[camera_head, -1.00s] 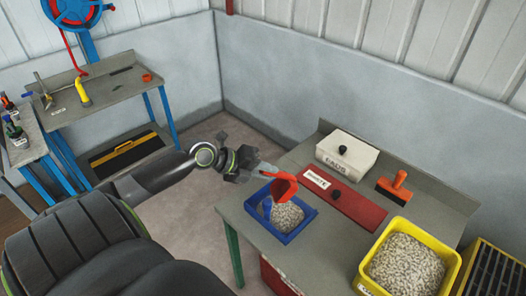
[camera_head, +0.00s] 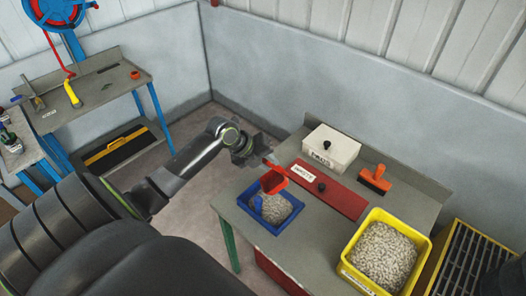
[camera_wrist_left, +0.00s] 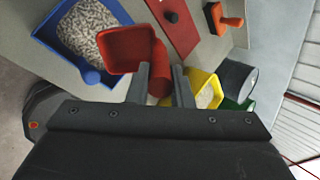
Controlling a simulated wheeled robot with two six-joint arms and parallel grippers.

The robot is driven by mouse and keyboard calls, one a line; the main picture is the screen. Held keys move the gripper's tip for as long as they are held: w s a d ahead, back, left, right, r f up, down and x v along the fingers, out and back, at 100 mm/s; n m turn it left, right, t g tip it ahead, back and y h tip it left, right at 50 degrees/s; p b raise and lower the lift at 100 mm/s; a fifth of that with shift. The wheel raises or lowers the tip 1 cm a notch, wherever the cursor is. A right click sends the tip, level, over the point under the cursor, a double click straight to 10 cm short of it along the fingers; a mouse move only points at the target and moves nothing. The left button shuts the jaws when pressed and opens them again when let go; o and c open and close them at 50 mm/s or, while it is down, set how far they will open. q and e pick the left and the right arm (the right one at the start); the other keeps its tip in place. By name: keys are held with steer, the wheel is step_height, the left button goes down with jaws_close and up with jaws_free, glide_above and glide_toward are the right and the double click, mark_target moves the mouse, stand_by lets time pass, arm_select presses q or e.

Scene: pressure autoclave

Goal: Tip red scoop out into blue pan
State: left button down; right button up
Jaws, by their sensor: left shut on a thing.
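My left gripper (camera_head: 264,161) is shut on the handle of the red scoop (camera_head: 273,182). The scoop hangs over the back edge of the blue pan (camera_head: 257,222), with its open side showing in the left wrist view (camera_wrist_left: 128,50). No pellets show inside the part of the scoop I can see. The pan stands on the grey table and holds pale pellets (camera_head: 277,208). A blue rounded piece (camera_wrist_left: 92,77) shows at the pan in the left wrist view. My right gripper is not in view.
A red panel with a black knob (camera_head: 332,191), a white lidded box (camera_head: 330,150) and an orange-handled brush (camera_head: 375,180) are on the table (camera_head: 300,247). A yellow bin (camera_head: 347,270) of pellets stands at the front right. A second bench is at the left.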

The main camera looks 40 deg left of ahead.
arm_select(q)
steer(key=shift+w+d+r+g+y+p, duration=0.3)
steer(key=shift+w+d+r+g+p, duration=0.2)
steer(key=shift+w+r+p, duration=0.2)
steer(key=shift+w+d+r+g+y+p, duration=0.3)
steer(key=shift+w+d+g+p, duration=0.1)
steer(key=shift+w+g+p, duration=0.15)
steer(key=shift+w+d+f+b, duration=0.2)
steer(key=shift+w+b, duration=0.1)
steer(key=shift+w+d+r+g+y, duration=0.2)
steer(key=shift+w+d+g+y, duration=0.1)
steer(key=shift+w+g+y, duration=0.15)
steer(key=shift+w+d+r+g+y, duration=0.15)
steer(key=shift+w+d+g+y, duration=0.2)
steer(key=shift+w+g, duration=0.15)
steer(key=shift+w+d+g+y, duration=0.35)
steer(key=shift+w+g, duration=0.15)
steer(key=shift+g, duration=0.05)
steer(key=shift+w+d+g+y, duration=0.3)
steer(key=shift+w+g+y, duration=0.05)
steer(key=shift+w+g, duration=0.2)
